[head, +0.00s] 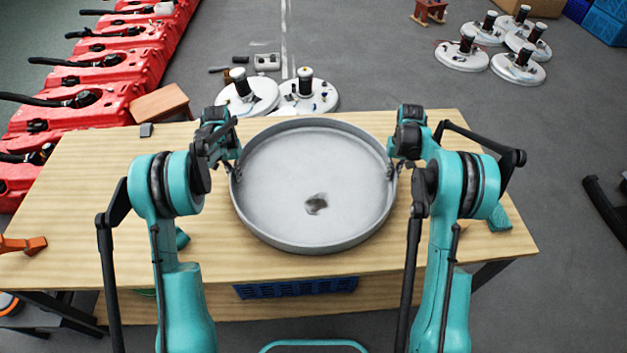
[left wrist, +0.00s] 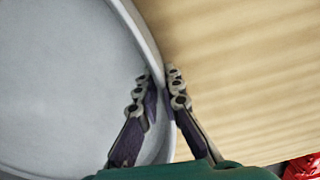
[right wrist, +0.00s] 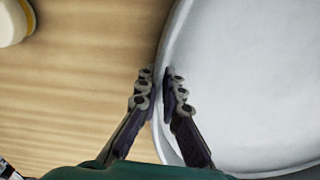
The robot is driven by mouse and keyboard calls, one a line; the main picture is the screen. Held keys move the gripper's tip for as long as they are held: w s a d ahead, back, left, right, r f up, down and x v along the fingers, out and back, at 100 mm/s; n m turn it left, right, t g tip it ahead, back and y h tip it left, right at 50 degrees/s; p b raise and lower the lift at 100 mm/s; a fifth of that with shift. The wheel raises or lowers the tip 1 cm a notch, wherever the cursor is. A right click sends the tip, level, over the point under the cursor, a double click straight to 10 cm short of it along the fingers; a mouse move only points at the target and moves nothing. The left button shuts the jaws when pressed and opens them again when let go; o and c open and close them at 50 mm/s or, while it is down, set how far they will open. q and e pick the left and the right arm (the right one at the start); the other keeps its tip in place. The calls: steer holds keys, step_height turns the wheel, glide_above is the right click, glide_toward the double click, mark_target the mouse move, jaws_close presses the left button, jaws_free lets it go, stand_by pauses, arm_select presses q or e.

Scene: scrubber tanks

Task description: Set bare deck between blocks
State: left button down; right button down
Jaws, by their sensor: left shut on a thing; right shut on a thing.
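The bare deck is a round, shallow grey pan (head: 300,180) with a raised rim and a dark opening off its middle, nearer me. It is over the middle of the wooden table, with nothing on it. My left gripper (head: 235,170) is shut on its left rim, one finger inside and one outside, as the left wrist view (left wrist: 160,80) shows. My right gripper (head: 393,172) is shut on the right rim the same way, seen in the right wrist view (right wrist: 157,80). I cannot tell whether the deck touches the table. I cannot clearly identify the blocks.
The wooden table (head: 80,215) has bare room on both sides. An orange-brown piece (head: 25,244) lies at its left edge; a teal piece (head: 497,220) lies at right. White round decks with dark motors (head: 305,95) stand on the floor beyond. Red machine tanks (head: 105,65) line the left.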

arm_select(q)
steer(key=shift+r, duration=0.15)
arm_select(e)
steer(key=shift+r, duration=0.1)
